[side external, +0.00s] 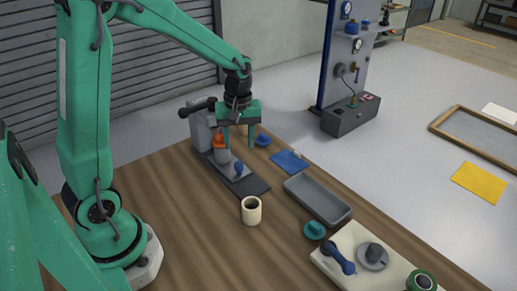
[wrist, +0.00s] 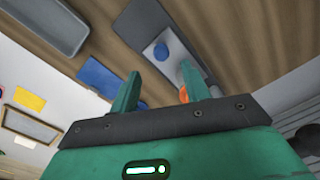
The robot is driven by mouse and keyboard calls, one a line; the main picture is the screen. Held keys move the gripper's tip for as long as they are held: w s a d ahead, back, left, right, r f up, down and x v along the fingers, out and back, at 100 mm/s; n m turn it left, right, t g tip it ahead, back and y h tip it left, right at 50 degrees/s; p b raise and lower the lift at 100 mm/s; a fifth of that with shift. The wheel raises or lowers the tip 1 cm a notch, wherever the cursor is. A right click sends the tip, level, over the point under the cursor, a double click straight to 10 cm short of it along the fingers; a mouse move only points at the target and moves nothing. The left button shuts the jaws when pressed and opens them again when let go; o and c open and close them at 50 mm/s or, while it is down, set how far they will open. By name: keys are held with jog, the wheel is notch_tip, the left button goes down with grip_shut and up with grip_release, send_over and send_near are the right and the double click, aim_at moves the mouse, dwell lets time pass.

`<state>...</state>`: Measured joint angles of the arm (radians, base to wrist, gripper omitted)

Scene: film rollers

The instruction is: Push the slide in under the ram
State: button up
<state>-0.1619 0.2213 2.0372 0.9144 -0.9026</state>
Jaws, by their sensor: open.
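The grey press (side external: 203,133) stands at the back of the wooden table on a dark base plate (side external: 258,187). Its orange ram (side external: 219,140) sits above a pale cylinder, partly behind my gripper. The slide, a light grey plate (wrist: 150,52) with a blue knob (wrist: 161,50), lies on the base plate; its knob also shows in the side view (side external: 238,169), in front of the ram. My gripper (side external: 239,146) is open and empty, fingers pointing down, above and behind the knob near the ram. In the wrist view my fingers (wrist: 158,88) stand apart, with orange (wrist: 184,72) beside one.
A black lever (side external: 196,107) juts from the press. A cream mug (side external: 251,210), grey tray (side external: 332,212), blue cloth (side external: 290,161), blue object (side external: 263,140) and teal object (side external: 314,230) are nearby. A cream board (side external: 325,261) is at front right.

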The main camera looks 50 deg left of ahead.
aim_at(239, 163)
jog(key=shift+f, duration=0.1)
jog(key=shift+s+f, duration=0.15)
jog(key=shift+f, duration=3.65)
jog(key=shift+c, duration=0.5)
jog(key=shift+a, duration=0.15)
grip_shut()
